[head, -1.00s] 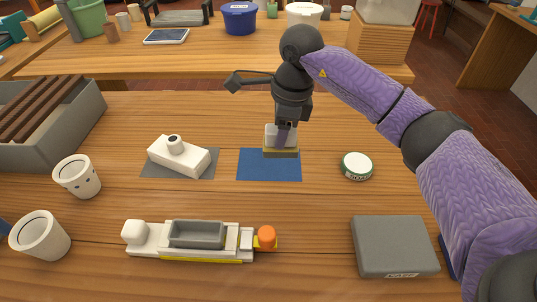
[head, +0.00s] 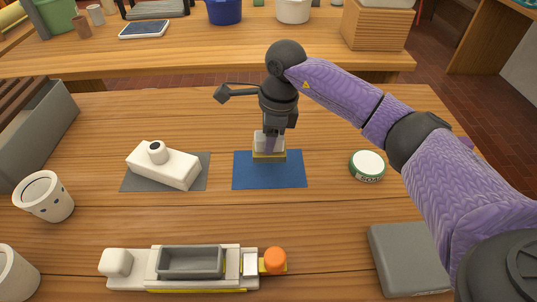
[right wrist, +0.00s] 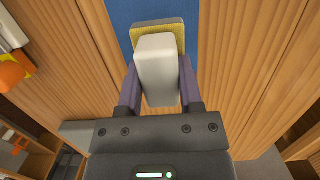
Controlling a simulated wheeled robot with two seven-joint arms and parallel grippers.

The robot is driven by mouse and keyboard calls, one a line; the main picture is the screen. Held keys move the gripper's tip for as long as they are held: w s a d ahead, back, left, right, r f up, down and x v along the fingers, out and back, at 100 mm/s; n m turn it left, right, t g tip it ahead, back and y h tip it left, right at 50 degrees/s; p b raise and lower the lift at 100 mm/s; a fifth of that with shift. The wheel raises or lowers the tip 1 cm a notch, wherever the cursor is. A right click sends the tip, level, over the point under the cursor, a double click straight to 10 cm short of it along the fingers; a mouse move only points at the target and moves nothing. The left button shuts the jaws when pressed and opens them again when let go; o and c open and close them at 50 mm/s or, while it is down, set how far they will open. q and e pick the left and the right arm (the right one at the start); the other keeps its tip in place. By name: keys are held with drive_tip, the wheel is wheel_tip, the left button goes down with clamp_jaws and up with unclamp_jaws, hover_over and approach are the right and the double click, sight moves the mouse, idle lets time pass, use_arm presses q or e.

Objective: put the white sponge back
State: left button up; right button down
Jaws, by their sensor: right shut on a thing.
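My right gripper (head: 269,146) is shut on the white sponge (head: 269,155), a white block with a yellow and grey layer at its bottom. It is over the back part of a flat blue mat (head: 270,178); I cannot tell if it touches the mat. In the right wrist view, the white sponge (right wrist: 158,72) sits between the purple fingers of the right gripper (right wrist: 157,85), with the blue mat (right wrist: 150,10) beyond it. My left gripper is not in view.
Left of the mat, a white block with a round knob (head: 165,168) lies on a grey mat (head: 135,182). A green-rimmed round tin (head: 367,166) stands right. A white assembly with a grey tray (head: 190,262) lies in front; a grey box (head: 405,260) is front right.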

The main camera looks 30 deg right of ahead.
wheel_tip(320, 180, down, 4)
drive_tip(key=shift+r+b, duration=0.15)
drive_tip(key=shift+b, duration=0.25)
drive_tip(key=shift+c, duration=1.8)
unclamp_jaws()
drive_tip(key=shift+o, duration=0.6)
drive_tip(key=shift+f, duration=0.2)
drive_tip(key=r+p, duration=0.1)
drive_tip(key=r, duration=0.2)
drive_tip(key=r+p, duration=0.1)
drive_tip(key=r, duration=0.2)
drive_tip(key=r+p, duration=0.1)
drive_tip(key=r, duration=0.2)
drive_tip(key=shift+s+d+r+p, duration=0.15)
drive_tip(key=shift+s+r+p, duration=0.05)
drive_tip(key=shift+s+p, duration=0.2)
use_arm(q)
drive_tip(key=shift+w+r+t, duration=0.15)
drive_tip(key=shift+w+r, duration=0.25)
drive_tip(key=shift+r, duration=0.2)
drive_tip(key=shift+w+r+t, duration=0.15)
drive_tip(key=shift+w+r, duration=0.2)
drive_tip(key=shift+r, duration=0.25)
use_arm(e)
drive_tip(key=shift+d+r, duration=0.1)
drive_tip(key=shift+r, duration=0.25)
